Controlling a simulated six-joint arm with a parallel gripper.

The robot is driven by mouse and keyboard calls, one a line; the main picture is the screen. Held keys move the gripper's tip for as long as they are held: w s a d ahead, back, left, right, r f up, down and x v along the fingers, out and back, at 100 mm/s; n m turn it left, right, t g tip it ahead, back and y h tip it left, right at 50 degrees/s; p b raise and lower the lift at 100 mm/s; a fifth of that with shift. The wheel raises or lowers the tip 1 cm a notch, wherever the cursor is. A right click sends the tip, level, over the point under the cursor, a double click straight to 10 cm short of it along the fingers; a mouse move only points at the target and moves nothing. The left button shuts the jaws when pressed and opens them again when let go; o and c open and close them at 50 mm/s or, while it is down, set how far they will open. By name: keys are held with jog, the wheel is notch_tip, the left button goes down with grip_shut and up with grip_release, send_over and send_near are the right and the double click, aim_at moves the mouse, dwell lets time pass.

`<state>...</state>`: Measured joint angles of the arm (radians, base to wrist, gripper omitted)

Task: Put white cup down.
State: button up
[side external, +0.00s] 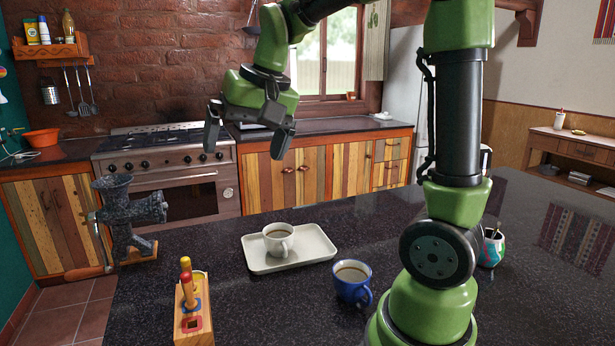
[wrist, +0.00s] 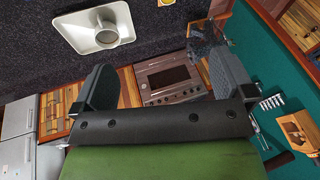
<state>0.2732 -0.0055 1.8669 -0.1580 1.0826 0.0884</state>
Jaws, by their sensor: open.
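The white cup (side external: 278,240) stands upright on a white tray (side external: 313,249) on the dark speckled counter, with brown liquid inside. In the wrist view the white cup (wrist: 107,36) and the tray (wrist: 73,31) show at the upper left. My gripper (side external: 246,147) is open and empty, raised well above the counter and up to the left of the cup, apart from it. In the wrist view my gripper (wrist: 160,85) has its fingers spread wide with nothing between them.
A blue cup (side external: 352,283) stands right of the tray, near my base. A wooden block with pegs (side external: 193,310) is at the front left. A dark grinder (side external: 130,215) stands at the left edge. A patterned pot (side external: 491,247) is on the right.

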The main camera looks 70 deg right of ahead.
jog(key=s+a+n+t+y, duration=0.1)
jog(key=s+a+n, duration=0.1)
jog(key=s+a, duration=0.2)
jog(key=s+a+n+t+y, duration=0.1)
jog(key=s+a, duration=0.3)
jog(key=s, duration=0.5)
jog(key=shift+s+a+f+n+t, duration=0.2)
jog(key=shift+a+f+n+t, duration=0.2)
jog(key=shift+n+t, duration=0.15)
